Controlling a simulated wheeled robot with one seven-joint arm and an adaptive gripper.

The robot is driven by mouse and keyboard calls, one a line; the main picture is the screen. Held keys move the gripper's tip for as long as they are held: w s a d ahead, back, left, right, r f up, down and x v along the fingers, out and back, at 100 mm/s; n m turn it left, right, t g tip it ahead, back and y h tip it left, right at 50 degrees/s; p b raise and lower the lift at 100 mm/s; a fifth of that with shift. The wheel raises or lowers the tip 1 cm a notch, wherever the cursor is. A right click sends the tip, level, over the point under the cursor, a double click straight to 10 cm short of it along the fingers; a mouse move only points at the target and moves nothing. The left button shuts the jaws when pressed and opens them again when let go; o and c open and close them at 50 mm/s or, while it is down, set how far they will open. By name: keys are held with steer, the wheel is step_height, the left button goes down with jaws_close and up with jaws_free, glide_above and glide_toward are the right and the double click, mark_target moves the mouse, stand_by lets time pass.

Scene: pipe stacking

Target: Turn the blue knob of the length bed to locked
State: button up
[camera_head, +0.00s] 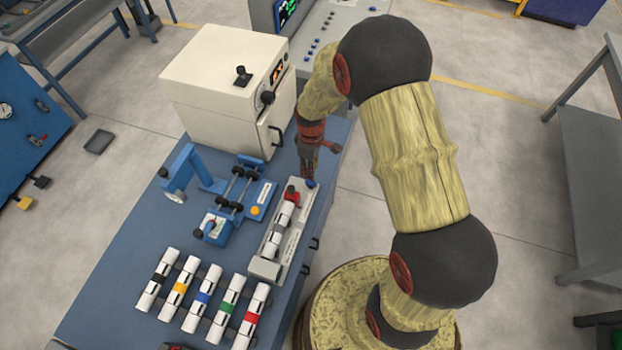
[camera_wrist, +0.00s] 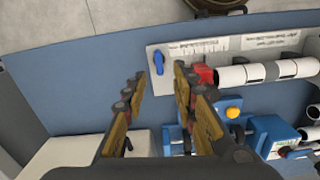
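The length bed is a pale grey tray (camera_head: 265,268) near the bench's right edge; it also shows in the wrist view (camera_wrist: 208,50). Its blue knob (camera_wrist: 159,62) sits at the bed's end, its handle lying roughly up-down in the wrist view. The knob also shows as a small blue spot (camera_head: 311,184) in the head view. My gripper (camera_wrist: 160,74) is open and empty, with the knob showing between its fingertips; whether they touch it I cannot tell. In the head view my gripper (camera_head: 309,172) points down over that end. Any lock marking is too small to read.
A white banded pipe (camera_wrist: 270,71) lies in the bed against a red block (camera_wrist: 203,75). A blue fixture (camera_head: 235,205) stands beside the bed. A white box machine (camera_head: 225,85) stands behind. Several banded pipes (camera_head: 205,297) lie on the bench's front part.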

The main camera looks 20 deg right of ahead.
mark_target(311, 184)
steer(key=shift+w+f+n, duration=0.1)
steer(key=shift+f+n, duration=0.05)
steer(key=shift+n, duration=0.35)
steer(key=shift+f, duration=0.3)
step_height(311, 184, down, 7)
steer(key=shift+b, duration=0.35)
steer(key=shift+c, duration=0.4)
jaws_close()
